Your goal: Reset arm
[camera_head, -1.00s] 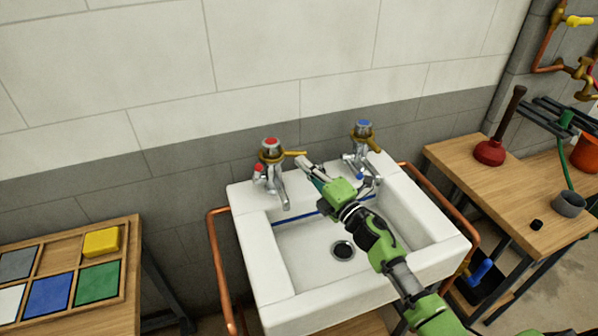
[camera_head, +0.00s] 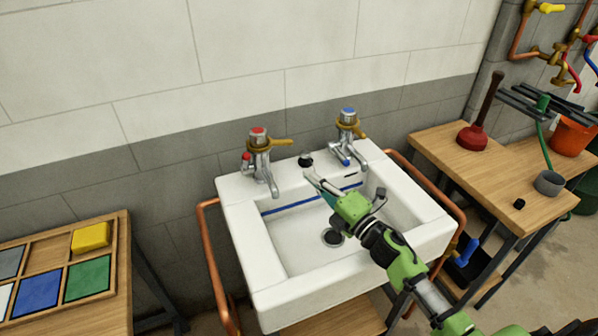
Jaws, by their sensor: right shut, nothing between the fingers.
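My right arm comes in from the lower right, green and black. My right gripper (camera_head: 314,182) is over the white sink (camera_head: 273,301), in front of the two taps. It looks shut, with nothing held. The red-topped tap (camera_head: 260,155) stands at the sink's back left, with a brass lever pointing right. The blue-topped tap (camera_head: 347,138) stands at the back right. The gripper looks apart from both taps. My left gripper is not in view.
A black plug (camera_head: 305,160) sits on the back ledge between the taps. Copper pipes (camera_head: 213,265) flank the sink. A tray of coloured blocks (camera_head: 122,262) is at left.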

